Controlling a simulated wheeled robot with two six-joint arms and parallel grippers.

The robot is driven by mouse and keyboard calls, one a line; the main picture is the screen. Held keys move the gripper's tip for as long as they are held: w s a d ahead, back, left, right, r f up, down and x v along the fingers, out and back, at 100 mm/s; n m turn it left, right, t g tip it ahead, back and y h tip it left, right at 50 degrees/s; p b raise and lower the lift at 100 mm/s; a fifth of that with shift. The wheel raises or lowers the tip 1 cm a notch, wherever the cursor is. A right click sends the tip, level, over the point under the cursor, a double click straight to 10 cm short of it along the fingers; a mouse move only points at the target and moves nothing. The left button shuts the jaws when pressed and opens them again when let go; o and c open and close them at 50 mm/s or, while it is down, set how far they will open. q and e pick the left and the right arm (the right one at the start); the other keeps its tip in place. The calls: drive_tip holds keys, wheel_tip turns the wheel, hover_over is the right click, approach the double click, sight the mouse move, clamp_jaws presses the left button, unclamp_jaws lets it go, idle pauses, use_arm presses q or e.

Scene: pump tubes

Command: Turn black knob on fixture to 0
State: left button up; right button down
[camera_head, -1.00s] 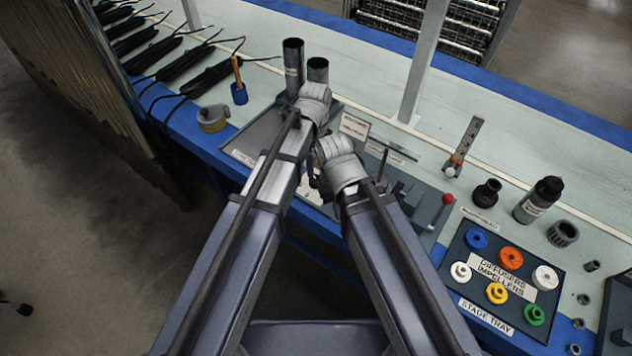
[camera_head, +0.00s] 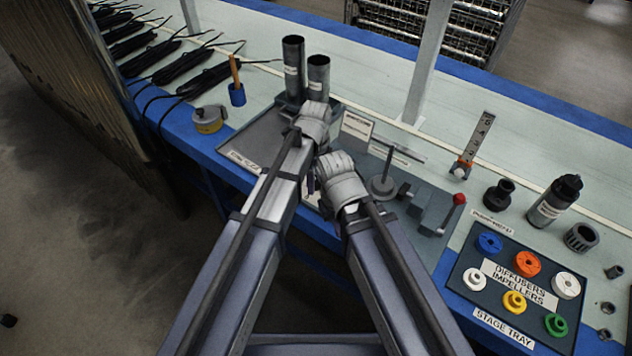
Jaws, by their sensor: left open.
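The fixture is a dark grey plate (camera_head: 441,212) on the bench, right of my grippers, with an upright rod and crossbar (camera_head: 390,160), grey blocks and a red-ball lever (camera_head: 459,199). I cannot make out a black knob or a 0 mark on it; its left part is hidden behind my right arm. My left gripper (camera_head: 314,113) is over the grey tray left of the fixture, below two dark tubes (camera_head: 293,68); its fingers are hard to make out, but it is open. My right gripper (camera_head: 336,165) is at the fixture's left edge; its fingertips are hidden.
A stage tray (camera_head: 466,263) with coloured rings lies at right, near a numbered scale (camera_head: 477,145), a black bottle (camera_head: 555,201) and black fittings. A yellow-grey tape roll (camera_head: 209,120) and a blue holder (camera_head: 237,95) stand left. A white post (camera_head: 428,65) rises behind the fixture.

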use_arm(q)
drive_tip(key=shift+c, duration=0.3)
clamp_jaws()
idle(0.4)
drive_tip(key=n, duration=0.5)
drive_tip(key=shift+n, duration=0.4)
drive_tip(key=n, duration=1.2)
drive_tip(key=shift+n, duration=0.3)
drive_tip(key=n, duration=0.5)
drive_tip(key=shift+n, duration=0.4)
